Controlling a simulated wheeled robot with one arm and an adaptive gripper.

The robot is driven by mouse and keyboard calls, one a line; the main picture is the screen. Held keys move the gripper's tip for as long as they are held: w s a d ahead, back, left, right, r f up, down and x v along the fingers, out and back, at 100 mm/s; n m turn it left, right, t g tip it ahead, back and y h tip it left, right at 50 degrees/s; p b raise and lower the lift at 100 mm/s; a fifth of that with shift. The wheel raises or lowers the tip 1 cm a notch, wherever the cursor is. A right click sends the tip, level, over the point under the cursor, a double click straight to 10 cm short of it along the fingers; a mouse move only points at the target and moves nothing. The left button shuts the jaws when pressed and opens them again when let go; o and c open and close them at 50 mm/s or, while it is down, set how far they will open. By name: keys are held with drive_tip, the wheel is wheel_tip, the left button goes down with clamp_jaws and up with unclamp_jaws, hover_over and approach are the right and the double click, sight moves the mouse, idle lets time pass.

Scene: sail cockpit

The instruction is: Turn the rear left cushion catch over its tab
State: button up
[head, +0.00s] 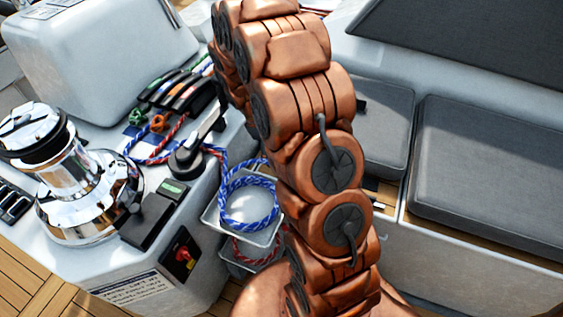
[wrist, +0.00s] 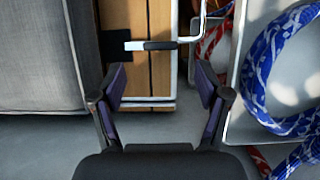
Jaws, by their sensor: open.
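In the wrist view my gripper (wrist: 162,85) is open and empty, its two dark fingers with purple pads spread below a small black lever (wrist: 160,45). The lever lies crosswise over a wooden slatted strip and looks like the catch. A pale plate (wrist: 134,46) is at its left end, beside a black tab (wrist: 114,46) at the edge of a grey cushion (wrist: 40,55). The lever does not visibly cover the tab. The fingers appear apart from both. In the head view my arm hides my gripper; the smaller grey cushion (head: 383,125) shows right of the arm.
A bent metal rod (wrist: 203,20) rises right of the lever. A pale bin (wrist: 235,75) with blue rope (wrist: 262,75) stands close to the right finger; red rope (wrist: 212,45) lies near. In the head view a chrome winch (head: 85,190) and a large cushion (head: 490,175) flank my arm.

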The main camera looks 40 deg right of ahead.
drive_tip(key=shift+v, duration=2.65)
